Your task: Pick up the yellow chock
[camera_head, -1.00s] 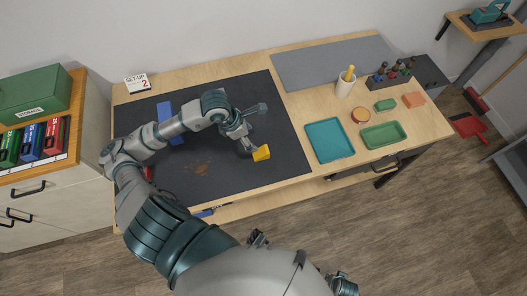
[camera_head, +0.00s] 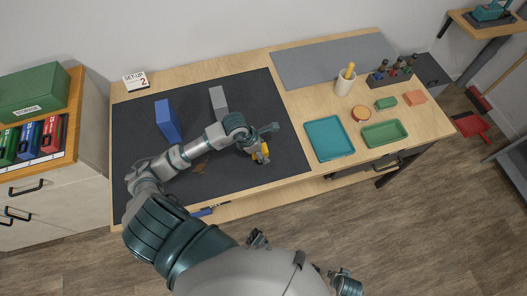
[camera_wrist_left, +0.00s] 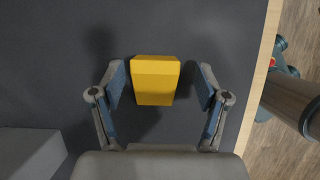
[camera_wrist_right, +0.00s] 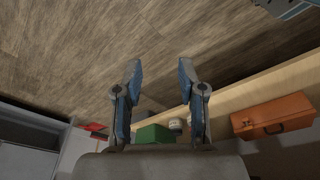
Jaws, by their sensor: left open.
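The yellow chock (camera_head: 265,157) lies on the dark mat (camera_head: 225,188) near its right edge, partly hidden by my left gripper in the head view. My left gripper (camera_head: 259,149) is right at it. In the left wrist view the chock (camera_wrist_left: 156,80) sits between the two open fingers of my left gripper (camera_wrist_left: 162,84), with a visible gap on both sides. My right gripper (camera_wrist_right: 160,78) is open and empty, away from the chock, with wooden floor beyond its fingers.
A blue block (camera_head: 168,120) and a grey block (camera_head: 218,103) stand on the mat behind my left arm. A teal tray (camera_head: 330,139), green tray (camera_head: 384,134) and cup (camera_head: 345,84) are to the right. An orange toolbox (camera_wrist_right: 275,117) shows in the right wrist view.

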